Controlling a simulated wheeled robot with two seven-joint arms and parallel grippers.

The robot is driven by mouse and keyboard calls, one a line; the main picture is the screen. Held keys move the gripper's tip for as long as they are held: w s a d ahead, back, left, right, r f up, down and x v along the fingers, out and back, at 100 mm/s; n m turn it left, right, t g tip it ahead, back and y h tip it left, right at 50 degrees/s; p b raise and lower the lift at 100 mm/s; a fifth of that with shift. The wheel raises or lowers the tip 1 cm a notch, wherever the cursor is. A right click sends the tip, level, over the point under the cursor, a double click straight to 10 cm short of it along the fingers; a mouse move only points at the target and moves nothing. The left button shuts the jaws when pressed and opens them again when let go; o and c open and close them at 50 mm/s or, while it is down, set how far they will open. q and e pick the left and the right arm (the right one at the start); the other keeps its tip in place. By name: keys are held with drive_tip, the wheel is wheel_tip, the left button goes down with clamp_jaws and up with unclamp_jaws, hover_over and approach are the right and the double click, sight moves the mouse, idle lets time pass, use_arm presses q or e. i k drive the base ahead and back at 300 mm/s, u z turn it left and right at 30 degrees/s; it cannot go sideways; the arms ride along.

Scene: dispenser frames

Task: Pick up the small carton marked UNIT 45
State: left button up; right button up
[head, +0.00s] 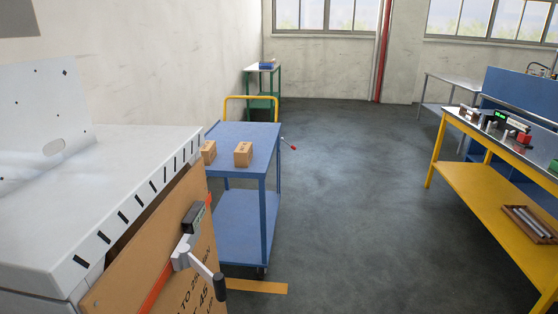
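Two small brown cartons stand on the top shelf of the blue cart (235,134). The left carton (208,152) is partly cut off by the white machine's edge in front of it. The right carton (243,154) shows fully near the shelf's front. Both have dark marks too small to read, so I cannot tell which one says UNIT 45. Neither of my grippers is in the head view.
A white machine (110,165) and a large brown printed panel (150,255) with a lever (205,265) fill the near left. A yellow-framed workbench (475,180) stands at right. A green-legged table (262,85) stands at the back. The floor (345,190) between is clear.

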sight(243, 155)
drive_tip(key=z, duration=1)
drive_tip(key=i, duration=2.5)
drive_tip(key=u, duration=3.05)
